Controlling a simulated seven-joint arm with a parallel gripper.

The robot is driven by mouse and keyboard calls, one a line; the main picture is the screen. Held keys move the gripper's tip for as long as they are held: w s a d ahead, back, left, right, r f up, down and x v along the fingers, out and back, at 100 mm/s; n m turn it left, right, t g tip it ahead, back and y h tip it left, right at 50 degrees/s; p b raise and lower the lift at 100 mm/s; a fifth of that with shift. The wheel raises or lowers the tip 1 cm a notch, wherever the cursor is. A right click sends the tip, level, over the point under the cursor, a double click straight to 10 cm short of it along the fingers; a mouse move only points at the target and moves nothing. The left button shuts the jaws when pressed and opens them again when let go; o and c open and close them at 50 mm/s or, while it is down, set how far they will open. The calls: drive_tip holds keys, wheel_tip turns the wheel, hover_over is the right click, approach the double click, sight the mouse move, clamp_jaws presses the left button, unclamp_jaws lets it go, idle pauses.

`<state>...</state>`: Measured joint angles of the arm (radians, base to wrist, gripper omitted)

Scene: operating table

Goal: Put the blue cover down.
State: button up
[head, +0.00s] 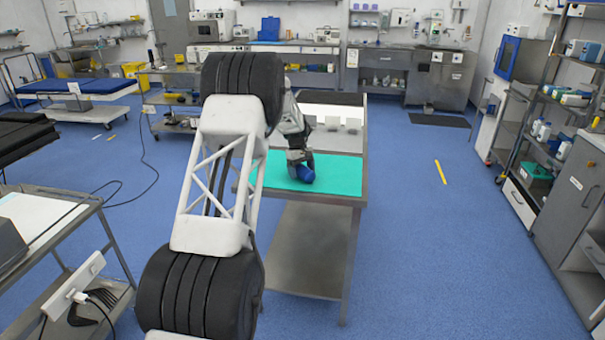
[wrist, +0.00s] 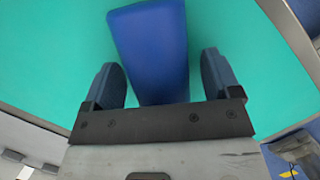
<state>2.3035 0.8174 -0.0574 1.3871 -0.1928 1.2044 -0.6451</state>
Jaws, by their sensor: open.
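The blue cover (wrist: 150,45) lies on the green mat (wrist: 50,60) and sits between the two fingers of my gripper (wrist: 163,80) in the wrist view. There is a visible gap between each finger and the cover, so the gripper is open around it. In the head view the cover (head: 305,174) is a small blue shape on the green mat (head: 340,182) at the near end of the table. My gripper (head: 300,160) is right above it there. The cover's near end is hidden behind the gripper in the wrist view.
Bare mat surrounds the cover. A trolley (head: 45,220) stands at left and a shelf rack (head: 555,120) at right, with open blue floor between.

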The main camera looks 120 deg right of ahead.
sight(302, 167)
idle(0.5)
drive_tip(key=c, duration=1.1)
drive_tip(key=shift+r, duration=1.85)
drive_tip(key=w+a, duration=0.3)
drive_tip(key=a, duration=0.1)
drive_tip(key=w+a+r, duration=0.1)
drive_tip(key=w+a, duration=0.2)
drive_tip(key=w, duration=0.1)
drive_tip(key=w+a, duration=0.4)
drive_tip(key=shift+a+r, duration=0.15)
drive_tip(key=shift+a, duration=0.2)
